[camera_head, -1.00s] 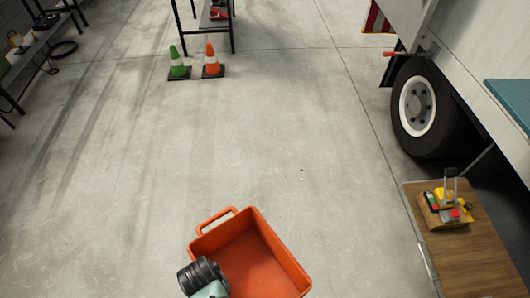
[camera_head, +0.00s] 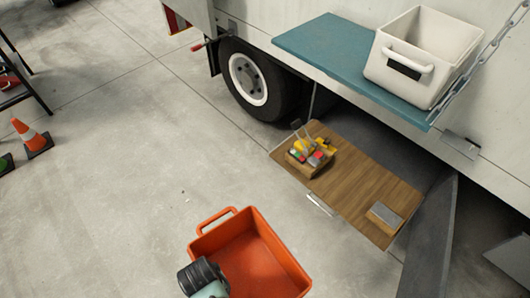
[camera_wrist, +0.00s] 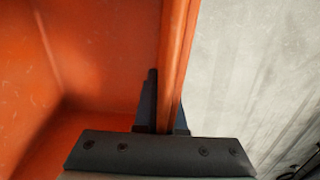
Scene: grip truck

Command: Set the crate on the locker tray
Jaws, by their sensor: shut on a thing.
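An orange open crate (camera_head: 248,262) hangs in front of me in the head view, and its inside looks empty. In the wrist view my gripper (camera_wrist: 165,108) is shut on the crate's wall (camera_wrist: 178,50), with the dark fingers at its rim. In the head view part of my arm covers the crate's lower left corner. A low wooden tray (camera_head: 358,188) sticks out from under the truck's side, right of and beyond the crate. The crate is apart from it, over the concrete floor as seen. The tray's middle is bare.
A box of colourful tools (camera_head: 308,158) stands at the tray's left end, and a small grey-topped block (camera_head: 384,216) at its right end. Above, a teal shelf (camera_head: 335,58) bears a white crate (camera_head: 425,55). A truck wheel (camera_head: 250,80) and an orange cone (camera_head: 32,138) stand further left.

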